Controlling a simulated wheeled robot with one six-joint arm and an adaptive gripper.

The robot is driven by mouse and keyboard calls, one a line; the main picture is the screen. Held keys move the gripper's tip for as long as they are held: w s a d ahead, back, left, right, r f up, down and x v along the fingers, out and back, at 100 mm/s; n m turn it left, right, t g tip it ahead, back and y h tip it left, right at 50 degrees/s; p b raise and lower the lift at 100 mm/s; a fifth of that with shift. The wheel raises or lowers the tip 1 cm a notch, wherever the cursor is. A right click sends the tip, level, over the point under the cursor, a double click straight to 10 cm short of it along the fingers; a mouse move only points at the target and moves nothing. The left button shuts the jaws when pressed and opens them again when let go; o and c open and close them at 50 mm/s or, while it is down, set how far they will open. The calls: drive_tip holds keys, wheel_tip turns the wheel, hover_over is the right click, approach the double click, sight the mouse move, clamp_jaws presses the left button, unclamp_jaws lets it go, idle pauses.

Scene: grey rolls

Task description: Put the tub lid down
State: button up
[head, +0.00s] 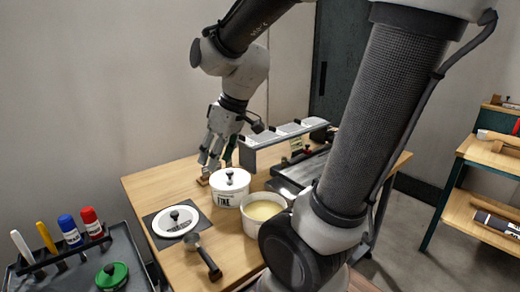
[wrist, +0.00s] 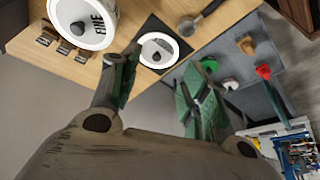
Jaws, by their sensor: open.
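A round white lid (head: 175,221) with a black knob lies flat on a dark square mat (head: 153,236) at the table's left front. The lid also shows in the wrist view (wrist: 150,45), on the same mat. My gripper (head: 210,164) is open and empty, above the table behind the white tub marked FINE (head: 226,197). In the wrist view its green-padded fingers (wrist: 160,64) stand wide apart, with nothing between them. The FINE tub wears its own knobbed lid (head: 230,178). Beside it stands an open tub (head: 255,225) with pale yellow contents.
A dark-handled tool (head: 208,262) lies in front of the mat. A grey tray (head: 135,250) with colored markers and a green knobbed lid (head: 112,274) is at lower left. A raised grey rack (head: 285,138) stands at the back; a shelf unit (head: 485,150) is at right.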

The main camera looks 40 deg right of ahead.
drive_tip(key=s+d+r+m+h, duration=0.1)
drive_tip(key=s+d+r+m, duration=0.1)
drive_tip(key=s, duration=0.3)
drive_tip(key=s+d+r+m+h, duration=0.1)
drive_tip(key=s+d+r+m, duration=0.1)
drive_tip(key=s, duration=0.4)
drive_tip(key=shift+s+d+m+t, duration=0.15)
drive_tip(key=shift+d+m+t, duration=0.15)
drive_tip(key=shift+d, duration=0.55)
